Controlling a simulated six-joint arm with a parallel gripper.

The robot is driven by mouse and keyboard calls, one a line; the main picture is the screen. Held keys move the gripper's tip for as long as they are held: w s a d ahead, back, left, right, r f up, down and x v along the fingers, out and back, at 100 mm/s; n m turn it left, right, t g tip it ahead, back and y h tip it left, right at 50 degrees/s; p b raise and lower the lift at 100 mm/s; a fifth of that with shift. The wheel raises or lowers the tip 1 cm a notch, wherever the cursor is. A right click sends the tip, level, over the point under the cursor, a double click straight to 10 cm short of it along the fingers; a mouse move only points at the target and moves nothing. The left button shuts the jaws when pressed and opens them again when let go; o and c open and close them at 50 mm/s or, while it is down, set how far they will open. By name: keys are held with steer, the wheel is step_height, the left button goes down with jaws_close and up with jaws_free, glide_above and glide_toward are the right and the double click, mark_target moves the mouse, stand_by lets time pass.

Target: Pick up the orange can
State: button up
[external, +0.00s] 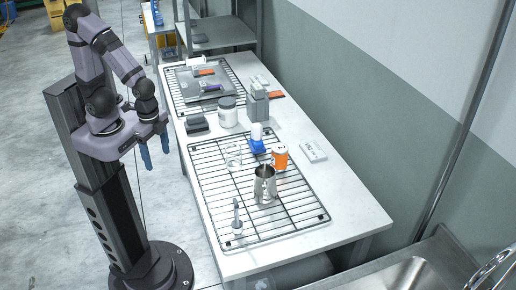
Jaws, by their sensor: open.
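The orange can (280,157) stands upright on the right part of the near wire rack, an orange body with white at its top and bottom. It stands behind and to the right of a metal pitcher (265,187) and to the right of a blue and white item (257,141). My gripper (154,152) is open and empty, its two blue fingers pointing down. It hangs left of the table's edge, well apart from the can.
The near wire rack (312,208) also holds a clear glass (232,155) and a small tool on a stand (237,220). A sink (405,272) is at the near right.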

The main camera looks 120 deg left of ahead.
step_height(320, 180, up, 5)
steer(key=w+f+n+t+b, duration=0.15)
steer(key=w+t, duration=0.25)
steer(key=w, duration=0.9)
steer(key=n+t+y+b, duration=0.3)
steer(key=n+t+y, duration=0.35)
steer(key=y, duration=0.25)
glide_above(276, 154)
steer(key=s+d, duration=0.1)
steer(key=s, duration=0.5)
steer(key=shift+h, duration=0.3)
steer(key=f, duration=0.5)
steer(key=d+f, duration=0.1)
steer(key=f, duration=0.2)
steer(key=shift+w+f, duration=0.2)
steer(key=shift+f, duration=0.1)
steer(key=shift+p+x, duration=0.8)
steer(key=shift+x, duration=2.6)
steer(key=shift+a, duration=0.1)
